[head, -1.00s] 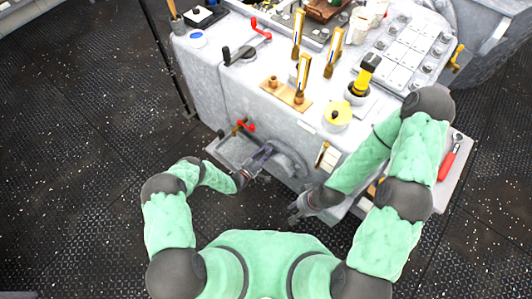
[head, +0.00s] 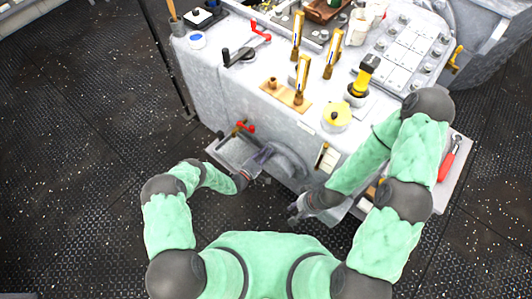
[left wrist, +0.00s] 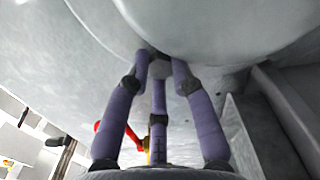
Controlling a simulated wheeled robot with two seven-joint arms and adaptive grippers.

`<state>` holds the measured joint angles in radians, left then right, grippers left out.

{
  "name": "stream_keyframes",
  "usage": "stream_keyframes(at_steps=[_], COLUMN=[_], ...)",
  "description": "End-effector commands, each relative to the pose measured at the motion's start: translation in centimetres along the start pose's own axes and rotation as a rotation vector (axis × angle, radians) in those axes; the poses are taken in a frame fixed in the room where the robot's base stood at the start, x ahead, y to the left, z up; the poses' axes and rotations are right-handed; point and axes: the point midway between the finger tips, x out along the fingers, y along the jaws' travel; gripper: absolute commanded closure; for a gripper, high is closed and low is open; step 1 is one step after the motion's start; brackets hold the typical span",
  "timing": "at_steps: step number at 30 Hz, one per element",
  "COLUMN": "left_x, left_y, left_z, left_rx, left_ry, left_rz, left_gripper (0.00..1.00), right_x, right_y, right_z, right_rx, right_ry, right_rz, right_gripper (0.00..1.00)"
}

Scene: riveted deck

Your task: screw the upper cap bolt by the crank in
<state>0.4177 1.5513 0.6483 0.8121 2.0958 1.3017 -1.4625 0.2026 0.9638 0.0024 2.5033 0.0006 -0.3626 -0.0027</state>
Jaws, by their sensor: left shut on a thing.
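My left gripper (head: 264,156) is at the front of the grey machine, beside its round grey housing. In the left wrist view its three purple fingers (left wrist: 158,66) close together on a small grey bolt head (left wrist: 160,70) just under the housing's curved edge. The fingertips cover most of the bolt, so how deep it sits cannot be seen.
A red-handled valve (head: 243,128) is left of my left gripper above a grey ledge (head: 226,151). Brass gauges on a plate (head: 284,92) and a yellow-topped pot (head: 337,114) stand on top. A red-handled tool (head: 449,158) lies on the right shelf. The dark floor is open at left.

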Motion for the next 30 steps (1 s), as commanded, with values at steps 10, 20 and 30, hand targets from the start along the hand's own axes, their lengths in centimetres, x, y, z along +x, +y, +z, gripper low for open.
stream_keyframes(at_steps=[10,20,30], left_x=[-0.07,-0.09,-0.1], left_y=[0.07,0.11,0.13], left_z=[-0.35,-0.4,-0.45], left_rx=[0.255,0.448,0.517], left_ry=[0.008,0.009,0.01], left_rz=[-0.003,-0.003,-0.002], left_gripper=[1.0,1.0,1.0], right_x=[-0.45,-0.73,-0.82], right_y=[-0.16,-0.26,-0.29], right_z=[0.02,0.03,0.03], right_rx=[0.0,0.0,0.0], right_ry=[0.0,0.0,0.0], right_rz=[0.0,0.0,0.0], right_gripper=[0.66,0.66,0.66])
